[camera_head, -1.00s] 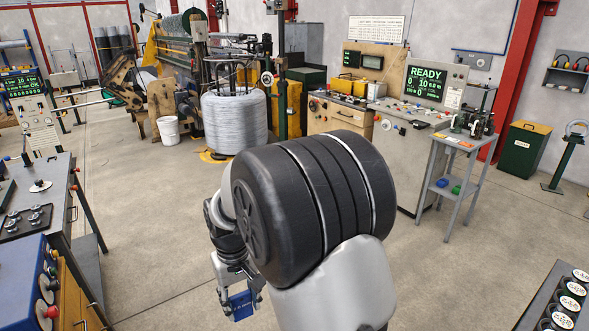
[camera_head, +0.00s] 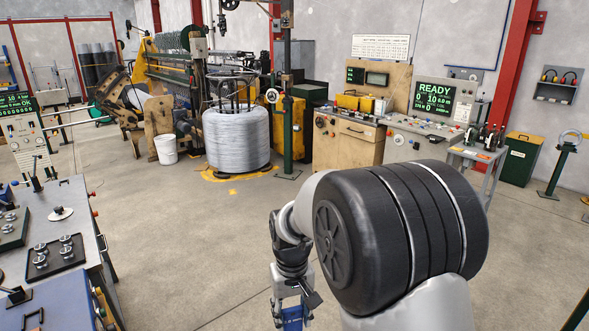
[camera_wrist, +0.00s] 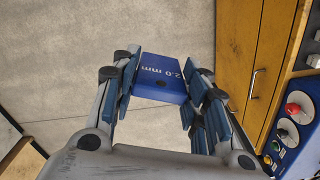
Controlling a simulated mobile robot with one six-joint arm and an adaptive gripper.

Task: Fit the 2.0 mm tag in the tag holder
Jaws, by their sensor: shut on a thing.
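The 2.0 mm tag (camera_wrist: 162,80) is a blue block with white lettering. In the wrist view it sits between the fingers of my gripper (camera_wrist: 163,88), which is shut on it. In the head view my gripper (camera_head: 291,308) hangs at the lower middle, and the blue tag (camera_head: 292,318) shows at its end, partly cut by the bottom edge. It is held above the floor, clear of any bench. I cannot make out the tag holder in either view.
A bench (camera_head: 75,195) with trays stands at left. A wire coil (camera_head: 237,140) and white bucket (camera_head: 165,144) stand ahead. A wooden cabinet (camera_head: 345,140) and a console with a READY screen (camera_head: 437,96) are beyond. The wrist view shows a blue button panel (camera_wrist: 293,130) at right. Mid-floor is clear.

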